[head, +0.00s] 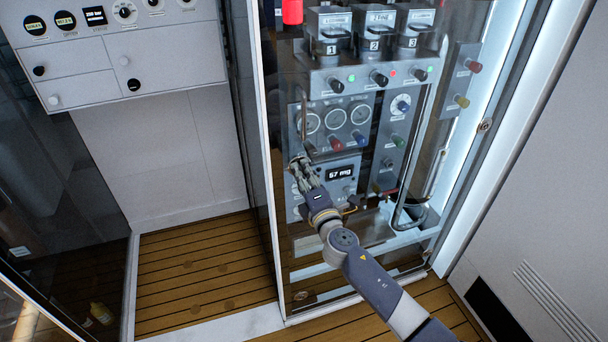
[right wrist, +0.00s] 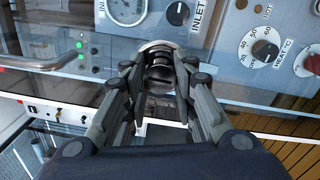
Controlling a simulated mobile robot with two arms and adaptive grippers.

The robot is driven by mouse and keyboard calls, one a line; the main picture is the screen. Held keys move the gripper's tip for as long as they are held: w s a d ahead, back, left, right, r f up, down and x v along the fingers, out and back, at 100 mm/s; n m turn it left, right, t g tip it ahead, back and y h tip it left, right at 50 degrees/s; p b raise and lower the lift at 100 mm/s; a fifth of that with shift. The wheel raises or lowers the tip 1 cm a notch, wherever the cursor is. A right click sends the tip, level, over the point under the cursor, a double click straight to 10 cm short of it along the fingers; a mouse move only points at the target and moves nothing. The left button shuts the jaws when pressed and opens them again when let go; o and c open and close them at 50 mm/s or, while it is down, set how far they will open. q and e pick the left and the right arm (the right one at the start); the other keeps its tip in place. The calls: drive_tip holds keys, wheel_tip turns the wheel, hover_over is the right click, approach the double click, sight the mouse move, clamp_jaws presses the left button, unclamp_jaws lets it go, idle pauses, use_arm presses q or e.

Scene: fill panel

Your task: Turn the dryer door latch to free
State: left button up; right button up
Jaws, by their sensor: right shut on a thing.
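The dryer is the tall cabinet with a clear glass door (head: 300,255) in the middle of the head view. My right gripper (head: 299,163) is at the left part of this door, reaching up from the lower right. In the right wrist view my right gripper (right wrist: 160,78) is closed around a dark round latch knob (right wrist: 158,60) with a silver rim. The fingers hide most of the knob, and its turn position cannot be read. In the head view the gripper covers it. My left gripper is not in view.
A vertical bar handle (head: 304,115) is on the door just above the gripper; it also shows in the right wrist view (right wrist: 40,62). Behind the glass are gauges, coloured knobs and a display (head: 340,174) reading 57 mg. A white drawer panel (head: 100,75) is at upper left. Wooden floor (head: 200,270) lies below.

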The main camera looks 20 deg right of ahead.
drive_tip(key=shift+n, duration=0.3)
drive_tip(key=o, duration=1.1)
drive_tip(key=shift+c, duration=0.2)
drive_tip(key=s, duration=1.2)
drive_tip(key=shift+d+f, duration=0.2)
drive_tip(key=shift+f, duration=0.05)
